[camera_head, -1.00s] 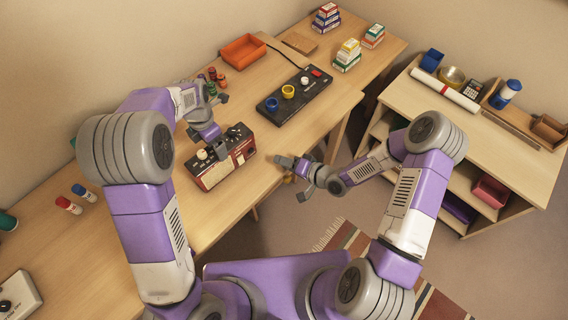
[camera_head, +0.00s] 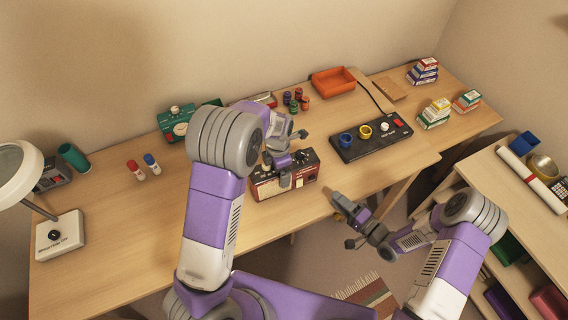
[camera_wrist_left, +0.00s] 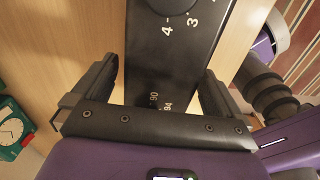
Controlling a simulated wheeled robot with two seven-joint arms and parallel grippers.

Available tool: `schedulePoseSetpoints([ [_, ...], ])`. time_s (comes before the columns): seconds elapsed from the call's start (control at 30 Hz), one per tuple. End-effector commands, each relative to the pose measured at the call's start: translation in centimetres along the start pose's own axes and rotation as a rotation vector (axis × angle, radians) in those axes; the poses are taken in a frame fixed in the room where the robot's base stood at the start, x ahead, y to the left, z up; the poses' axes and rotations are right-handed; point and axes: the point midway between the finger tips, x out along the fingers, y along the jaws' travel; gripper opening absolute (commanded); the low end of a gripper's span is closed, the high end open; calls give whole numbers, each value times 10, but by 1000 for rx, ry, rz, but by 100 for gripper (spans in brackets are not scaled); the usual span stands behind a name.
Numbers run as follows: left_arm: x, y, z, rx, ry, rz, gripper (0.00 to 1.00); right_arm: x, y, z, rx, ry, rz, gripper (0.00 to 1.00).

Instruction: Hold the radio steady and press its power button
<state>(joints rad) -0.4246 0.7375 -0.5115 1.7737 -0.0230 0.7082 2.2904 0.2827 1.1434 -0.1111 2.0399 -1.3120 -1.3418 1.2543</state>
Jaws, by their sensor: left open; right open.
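The radio (camera_head: 306,180), with a dark red and cream front and a black top, stands near the desk's front edge. My left gripper (camera_head: 290,158) is over it from above, open, with one finger in front of the radio and one behind. In the left wrist view the radio's black top with white numbers (camera_wrist_left: 165,60) lies between the two spread fingers of that gripper (camera_wrist_left: 160,75); I cannot tell if they touch it. My right gripper (camera_head: 344,220) is open and empty, in front of the desk edge, right of the radio. The power button is not clearly seen.
A black panel (camera_head: 365,148) with blue and yellow rings lies right of the radio. A green clock (camera_head: 178,125), an orange tray (camera_head: 333,82) and several small jars stand behind. A lamp base (camera_head: 60,238) is at the left. The desk's front left is clear.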

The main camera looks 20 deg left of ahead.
Motion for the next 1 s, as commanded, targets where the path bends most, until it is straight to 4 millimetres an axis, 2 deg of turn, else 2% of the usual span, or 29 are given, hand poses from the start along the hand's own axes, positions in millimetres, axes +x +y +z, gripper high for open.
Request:
schedulePoseSetpoints([
  [0.2,17,0,0,0,0,0,100,0,0,0,0,1,0,43],
  [0.47,18,0,0,0,-1,1,100,0,0,0,-1,1,1,43],
  [1.0,17,0,0,0,-1,1,19,0,0,0,-1,1,1,43],
])
